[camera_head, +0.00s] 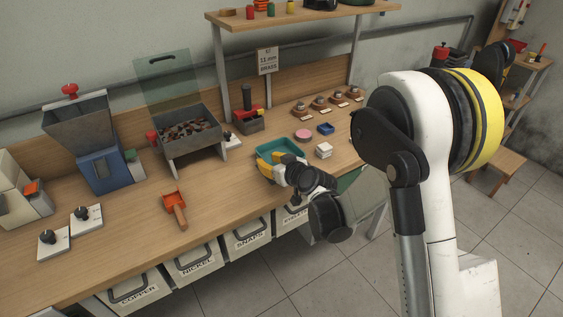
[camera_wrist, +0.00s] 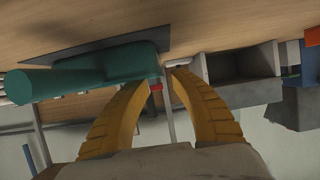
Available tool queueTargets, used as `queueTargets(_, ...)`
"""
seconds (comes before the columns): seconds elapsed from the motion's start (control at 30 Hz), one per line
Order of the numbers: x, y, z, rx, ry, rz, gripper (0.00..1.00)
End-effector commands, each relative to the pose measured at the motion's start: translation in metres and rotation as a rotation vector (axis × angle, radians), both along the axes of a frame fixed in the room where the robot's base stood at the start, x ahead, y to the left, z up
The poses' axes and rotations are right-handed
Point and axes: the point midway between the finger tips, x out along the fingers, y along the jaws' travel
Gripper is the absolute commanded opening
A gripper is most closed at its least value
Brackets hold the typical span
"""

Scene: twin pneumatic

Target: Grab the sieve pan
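The teal tray-like pan (camera_head: 291,146), which I take for the sieve pan, lies on the bench near its front edge. My gripper (camera_head: 266,165), with yellow fingers, is at its left front side. In the wrist view, the teal pan (camera_wrist: 128,63) with a thick round teal part reaches in from the left. Its right end overlaps the space by the fingertips. My gripper (camera_wrist: 163,80) shows two curved yellow fingers with a gap between their tips. Contact with the pan cannot be made out. My wrist hides part of the pan in the head view.
Right of the pan are a pink disc (camera_head: 303,135), a blue dish (camera_head: 326,129) and white blocks (camera_head: 323,150). A grey hopper of dark pieces (camera_head: 188,131) stands behind left. An orange scoop (camera_head: 175,205) lies on open bench. Labelled bins (camera_head: 246,238) hang under the edge.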

Motion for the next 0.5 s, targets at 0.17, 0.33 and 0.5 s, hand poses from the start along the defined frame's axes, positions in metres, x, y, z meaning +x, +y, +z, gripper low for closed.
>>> queueTargets(0.17, 0.02, 0.017, -0.017, 0.0, 0.0, 0.001, 0.28)
queueTargets(0.33, 0.029, 0.022, -0.019, 0.001, -0.001, 0.0, 0.28)
queueTargets(0.5, 0.029, 0.022, -0.018, 0.0, 0.0, 0.0, 0.18)
